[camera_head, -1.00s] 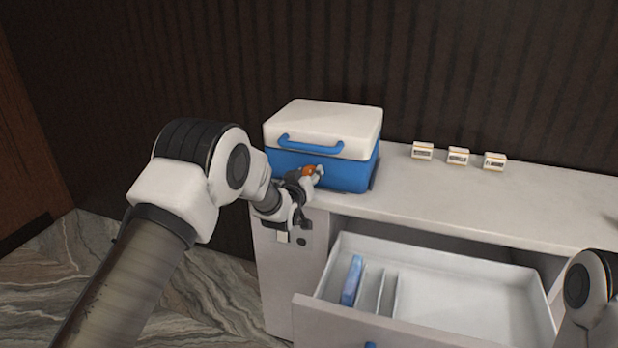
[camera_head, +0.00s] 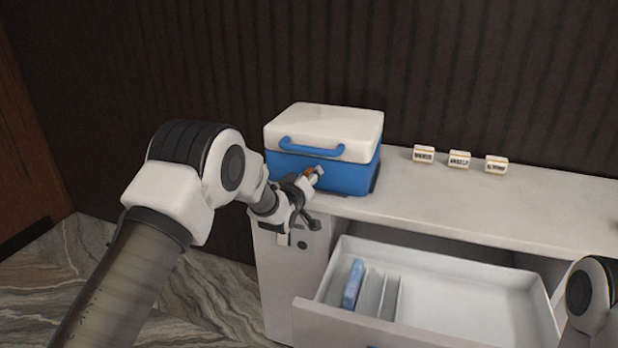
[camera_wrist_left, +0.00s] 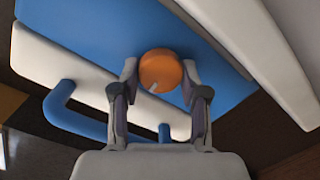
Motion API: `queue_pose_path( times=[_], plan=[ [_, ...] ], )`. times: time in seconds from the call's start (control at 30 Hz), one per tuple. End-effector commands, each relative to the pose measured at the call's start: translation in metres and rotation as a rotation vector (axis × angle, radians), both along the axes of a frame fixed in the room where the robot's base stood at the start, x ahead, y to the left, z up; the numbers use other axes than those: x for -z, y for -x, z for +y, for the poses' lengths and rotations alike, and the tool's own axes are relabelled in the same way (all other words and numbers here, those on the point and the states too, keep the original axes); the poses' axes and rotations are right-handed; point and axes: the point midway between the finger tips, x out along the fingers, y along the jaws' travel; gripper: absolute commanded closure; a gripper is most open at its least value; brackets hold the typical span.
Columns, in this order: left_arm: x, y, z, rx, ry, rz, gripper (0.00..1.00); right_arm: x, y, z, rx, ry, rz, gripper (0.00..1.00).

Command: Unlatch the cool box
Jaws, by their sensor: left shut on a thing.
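The cool box (camera_head: 340,178) stands on the counter, with a blue body, a white lid (camera_head: 335,122) and a blue handle (camera_head: 310,149). The lid is down. An orange round latch (camera_wrist_left: 161,69) is on its blue front face in the left wrist view. My left gripper (camera_head: 316,174) is at the front of the box, its fingers shut on the orange latch, one on each side. In the head view the fingers hide most of the latch. Part of my right arm (camera_head: 592,295) shows at the lower right; its gripper is out of view.
An open drawer (camera_head: 470,290) juts out below the counter, with dividers and a blue pack (camera_head: 353,284) inside. Three small labelled blocks (camera_head: 459,159) stand on the counter (camera_head: 430,200) right of the box. The counter's front strip is clear.

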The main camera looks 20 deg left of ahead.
Motion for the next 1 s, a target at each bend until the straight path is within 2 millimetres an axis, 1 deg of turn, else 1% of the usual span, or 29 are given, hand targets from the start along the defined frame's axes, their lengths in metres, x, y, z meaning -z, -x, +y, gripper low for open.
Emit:
queue_pose_path(
  times=[0.03,0.07,0.1,0.4,0.47,0.53,0.57,0.67,0.8,0.9,1.0],
  plan=[
    [0.001,0.0,0.0,0.0,0.001,0.002,0.9,0.0,0.0,0.0,0.0,0.0,0.0,0.6],
    [0.001,0.0,0.0,0.0,0.001,0.002,0.45,0.0,0.0,0.0,0.0,0.0,0.0,0.6],
    [0.001,0.0,0.0,0.0,0.001,0.002,0.31,0.0,0.0,0.0,0.0,0.0,0.0,0.6],
    [0.0,0.0,0.0,0.001,0.0,0.001,0.3,0.0,0.0,0.0,0.0,0.0,0.0,0.6],
    [0.0,0.003,0.0,0.0,0.0,0.001,0.3,0.0,0.0,0.0,0.0,0.0,0.0,0.6],
    [0.0,0.009,0.0,-0.001,0.0,0.003,0.3,0.0,0.0,0.0,0.0,0.0,0.0,0.6],
    [-0.001,0.014,0.001,0.0,0.0,0.001,0.3,0.0,0.0,0.0,0.0,0.0,0.0,0.6],
    [-0.003,0.035,0.001,-0.001,0.0,0.003,0.3,0.0,0.0,0.0,0.0,0.0,0.0,0.6],
    [-0.006,0.073,0.003,0.0,0.0,0.004,0.3,0.0,0.0,0.0,0.0,0.0,0.0,0.6],
    [-0.008,0.096,0.003,0.0,0.0,0.004,0.3,0.0,0.0,0.0,0.0,0.0,0.0,0.6],
    [-0.01,0.112,0.004,0.0,0.0,0.002,0.3,0.0,0.0,0.0,0.0,0.0,0.0,0.6]
  ],
)
